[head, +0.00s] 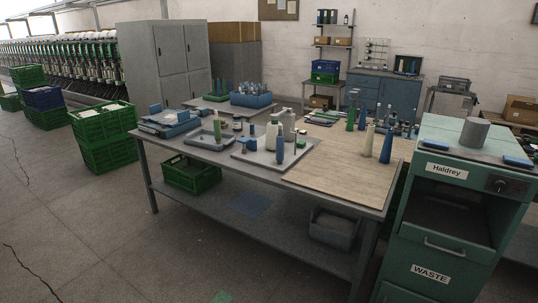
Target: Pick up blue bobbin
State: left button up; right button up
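A tall blue bobbin (387,146) stands upright near the right end of the long table, on a wooden board (340,175). A cream bobbin (369,140) stands upright just left of it. A smaller blue cylinder (280,150) stands on a grey tray (262,161) near the table's middle. Another slim blue piece (362,118) stands farther back beside a green one (350,119). Neither of my grippers shows in the head view, and nothing is seen touching these things.
The green waste cabinet (435,230) stands close to the table's right end. Cream bottles (289,124) and small parts crowd the table's middle. The front of the wooden board is clear. Green crates (105,140) stack at the left; the floor in front is open.

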aim_at(280, 141)
jog(key=i+z, duration=0.1)
jog(key=i+j+z, duration=0.15)
jog(key=i+j, duration=0.15)
jog(key=i+j+z, duration=0.1)
jog(key=i+j, duration=0.2)
jog(key=i, duration=0.15)
jog(key=i+j+z, duration=0.15)
jog(key=i+j, duration=0.25)
jog(key=i+j+z, duration=0.1)
jog(key=i+j, duration=0.2)
jog(key=i+j+z, duration=0.15)
jog(key=i+j, duration=0.2)
jog(key=j, duration=0.15)
jog(key=i+j+z, duration=0.15)
jog(key=i+j, duration=0.15)
jog(key=j, duration=0.15)
jog(key=i+j+z, duration=0.1)
jog(key=i+j, duration=0.2)
jog(key=j, duration=0.2)
jog(key=i+j+z, duration=0.15)
jog(key=j, duration=0.35)
jog(key=i, duration=0.1)
